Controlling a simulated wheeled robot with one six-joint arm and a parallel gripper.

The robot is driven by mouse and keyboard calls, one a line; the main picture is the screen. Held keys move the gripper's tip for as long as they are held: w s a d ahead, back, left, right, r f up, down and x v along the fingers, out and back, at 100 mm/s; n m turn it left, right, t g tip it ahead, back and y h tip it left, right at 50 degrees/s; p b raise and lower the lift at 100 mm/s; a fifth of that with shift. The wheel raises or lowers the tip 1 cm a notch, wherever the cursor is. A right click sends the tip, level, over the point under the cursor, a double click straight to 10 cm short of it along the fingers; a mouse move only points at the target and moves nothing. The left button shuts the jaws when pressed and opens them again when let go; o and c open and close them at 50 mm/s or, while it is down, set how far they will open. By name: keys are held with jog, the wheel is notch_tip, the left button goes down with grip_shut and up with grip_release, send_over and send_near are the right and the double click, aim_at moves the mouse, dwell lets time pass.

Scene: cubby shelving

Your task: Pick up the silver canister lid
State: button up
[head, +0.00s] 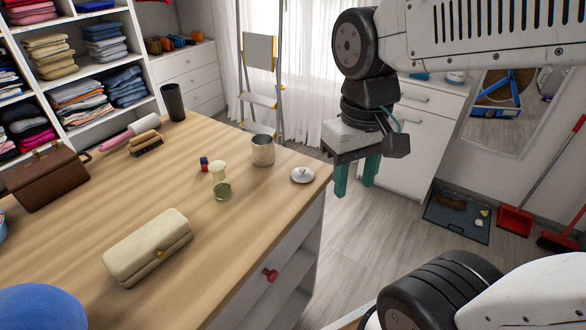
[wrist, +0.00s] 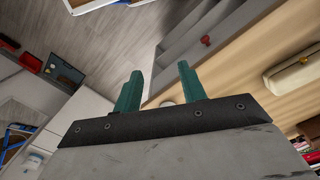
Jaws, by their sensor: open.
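The silver canister lid (head: 303,176) lies flat on the wooden table near its right corner, with a small knob on top. The open silver canister (head: 263,151) stands upright to the left of the lid. My gripper (head: 356,187) is open and empty, with green fingers pointing down. In the head view it is to the right of the lid, apart from it and past the table's edge. In the wrist view my gripper (wrist: 159,72) shows both fingers apart. A small pale shape between the finger bases there may be the lid, mostly hidden.
A glass jar (head: 222,189) with a pale top, small cubes (head: 204,164) and a cream case (head: 147,247) are on the table (head: 160,190). A red knob (head: 270,274) sticks out from the table's side. A stepladder (head: 261,100) stands behind.

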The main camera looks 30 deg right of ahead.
jog(key=w+d+f+m, duration=0.1)
jog(key=w+f+m, duration=0.3)
jog(key=w, duration=0.5)
jog(key=w+d+f+m, duration=0.2)
jog(key=w+f+m, duration=0.15)
jog(key=w, duration=0.55)
jog(key=m+t+h, duration=0.1)
jog(key=m, duration=0.3)
send_near(302, 168)
jog(key=shift+s+d+f+n, duration=0.2)
jog(key=shift+d+f+n, duration=0.1)
jog(key=shift+d, duration=0.1)
jog(key=shift+w, duration=0.1)
jog(key=shift+m, duration=0.45)
jog(key=shift+w+f, duration=0.2)
jog(key=shift+f, duration=3.75)
grip_shut()
